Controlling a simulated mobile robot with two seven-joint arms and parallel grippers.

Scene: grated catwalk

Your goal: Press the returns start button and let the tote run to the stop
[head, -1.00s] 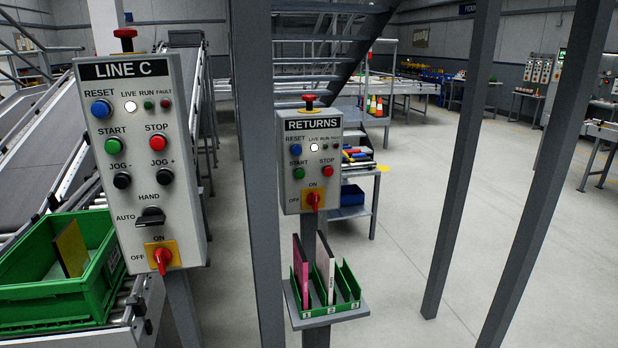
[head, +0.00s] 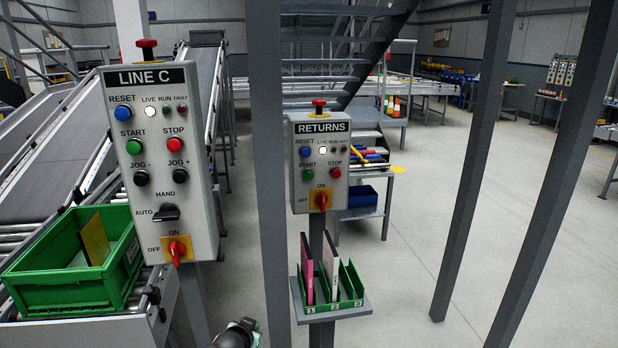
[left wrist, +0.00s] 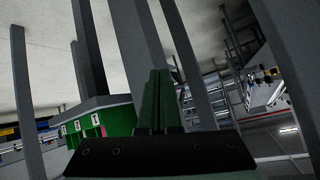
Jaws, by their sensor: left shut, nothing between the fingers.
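The RETURNS panel (head: 299,202) stands on a post in the middle of the head view. Its green start button (head: 308,175) sits left of the red stop button (head: 334,173). Its white live lamp (head: 323,151) is lit; the run lamp looks dark. A green tote (head: 62,292) with a yellow-faced board inside rests on rollers at the lower left. My left gripper (left wrist: 157,74) is shut and empty in the left wrist view. Only a dark part of my left arm shows at the head view's bottom edge, below and left of the RETURNS panel, touching no button. My right gripper is not in view.
The LINE C panel (head: 201,222) stands nearer, on the left, with its own start button (head: 134,146). A grey post (head: 268,120) rises between the panels. A green numbered rack (head: 350,284) with two upright folders sits below the RETURNS panel. Open floor lies right.

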